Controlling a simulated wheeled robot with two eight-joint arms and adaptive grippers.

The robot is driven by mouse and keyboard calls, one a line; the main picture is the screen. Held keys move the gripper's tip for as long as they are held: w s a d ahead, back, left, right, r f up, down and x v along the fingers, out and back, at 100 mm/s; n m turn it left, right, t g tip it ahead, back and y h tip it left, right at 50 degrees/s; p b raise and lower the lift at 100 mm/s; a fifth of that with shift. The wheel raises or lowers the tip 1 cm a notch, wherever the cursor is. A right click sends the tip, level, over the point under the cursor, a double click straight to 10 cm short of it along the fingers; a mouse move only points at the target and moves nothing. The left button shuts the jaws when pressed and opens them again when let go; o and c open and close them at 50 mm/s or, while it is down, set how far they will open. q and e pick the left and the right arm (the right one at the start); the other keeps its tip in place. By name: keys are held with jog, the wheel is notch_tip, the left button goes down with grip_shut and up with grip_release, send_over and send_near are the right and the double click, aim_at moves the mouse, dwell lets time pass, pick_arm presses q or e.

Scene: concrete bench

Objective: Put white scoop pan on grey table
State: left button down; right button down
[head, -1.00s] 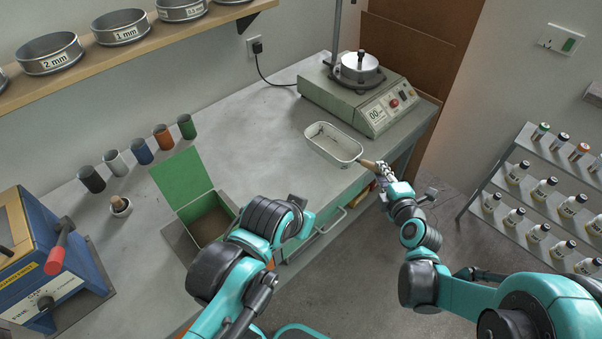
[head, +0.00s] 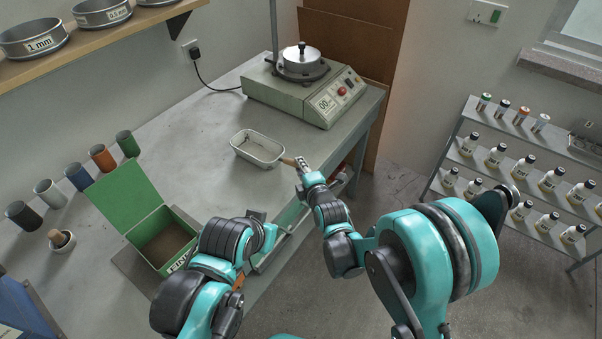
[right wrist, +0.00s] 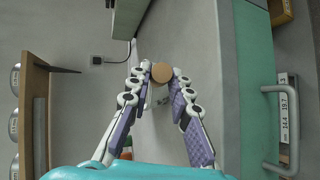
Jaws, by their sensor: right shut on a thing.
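The white scoop pan (head: 258,150) is a pale rectangular pan with a wooden handle (head: 286,161), at the right part of the grey table (head: 205,165), in front of the machine. I cannot tell whether its base touches the tabletop or hovers just above it. My right gripper (head: 301,164) is shut on the handle near the table's front edge. In the right wrist view the handle's round end (right wrist: 162,73) sits between the fingertips and the pan is mostly hidden. My left gripper (head: 257,216) is over the table's front edge, beside the green box; its fingers are unclear.
A shaker machine (head: 300,95) with a lidded pot stands behind the pan. An open green box (head: 163,243) and several coloured cups (head: 77,178) are to the left. A bottle rack (head: 515,185) stands at the right. Bare tabletop lies left of the pan.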

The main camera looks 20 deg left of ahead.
jog(key=shift+f, duration=0.55)
pick_arm(q)
jog(key=shift+f, duration=0.2)
pick_arm(e)
jog(key=shift+r, duration=0.15)
jog(key=c, duration=1.4)
grip_release()
